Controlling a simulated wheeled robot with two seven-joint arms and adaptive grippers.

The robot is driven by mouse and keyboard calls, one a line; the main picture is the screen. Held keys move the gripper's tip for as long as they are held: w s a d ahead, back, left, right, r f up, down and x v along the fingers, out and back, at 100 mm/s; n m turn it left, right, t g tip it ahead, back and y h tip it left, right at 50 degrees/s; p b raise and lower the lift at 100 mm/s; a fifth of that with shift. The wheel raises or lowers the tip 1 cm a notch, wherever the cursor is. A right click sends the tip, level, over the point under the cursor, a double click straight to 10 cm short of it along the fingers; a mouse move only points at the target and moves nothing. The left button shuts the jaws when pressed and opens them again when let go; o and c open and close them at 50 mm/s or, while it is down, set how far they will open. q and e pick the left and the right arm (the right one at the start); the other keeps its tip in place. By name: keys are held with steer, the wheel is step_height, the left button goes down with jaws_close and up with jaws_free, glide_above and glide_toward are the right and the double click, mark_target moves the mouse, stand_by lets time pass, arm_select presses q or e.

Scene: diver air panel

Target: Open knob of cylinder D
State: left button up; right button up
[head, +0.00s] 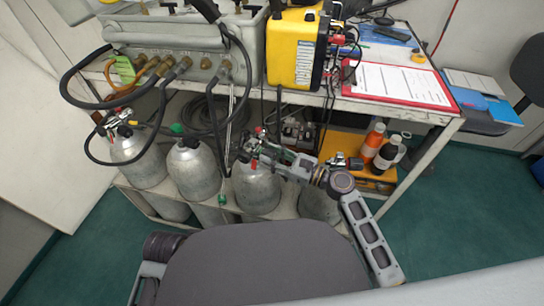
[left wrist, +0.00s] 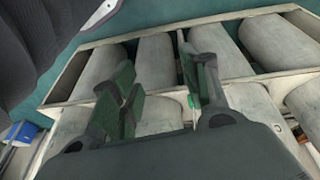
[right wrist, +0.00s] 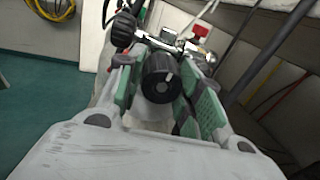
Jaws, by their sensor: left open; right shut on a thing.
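Several grey cylinders stand in a row under the bench; the third from the left (head: 255,188) has my right gripper (head: 268,152) over its top. No letter is readable, so I cannot tell which is cylinder D. In the right wrist view, a black knob (right wrist: 160,76) with a white mark sits between the green-padded fingers of my right gripper, which is shut on it. The fourth cylinder (head: 319,205) is partly hidden under my wrist. In the left wrist view my left gripper (left wrist: 162,82) is open and empty, with cylinder bodies (left wrist: 240,103) behind it.
A bench (head: 345,104) above the cylinders carries a grey panel with hoses, a yellow unit (head: 294,48) and a red clipboard (head: 400,83). Bottles (head: 373,142) stand on the shelf at right. Another black knob (right wrist: 122,29) and a red-tipped fitting (right wrist: 201,30) are beyond my right gripper.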

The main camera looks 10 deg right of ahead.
mark_target(272, 152)
steer(key=shift+n, duration=1)
steer(key=shift+n+b, duration=0.45)
steer(key=shift+n, duration=0.15)
arm_select(q)
steer(key=shift+s+d+f, duration=0.1)
steer(key=shift+d+f, duration=0.25)
steer(key=shift+f, duration=0.15)
arm_select(e)
steer(key=shift+n, duration=0.6)
arm_select(q)
steer(key=shift+r, duration=0.2)
arm_select(e)
steer(key=o, duration=1)
arm_select(q)
steer(key=shift+w+r, duration=0.1)
steer(key=shift+w, duration=0.1)
arm_select(e)
steer(key=shift+o, duration=0.2)
steer(key=shift+r, duration=0.1)
steer(key=shift+r, duration=4.85)
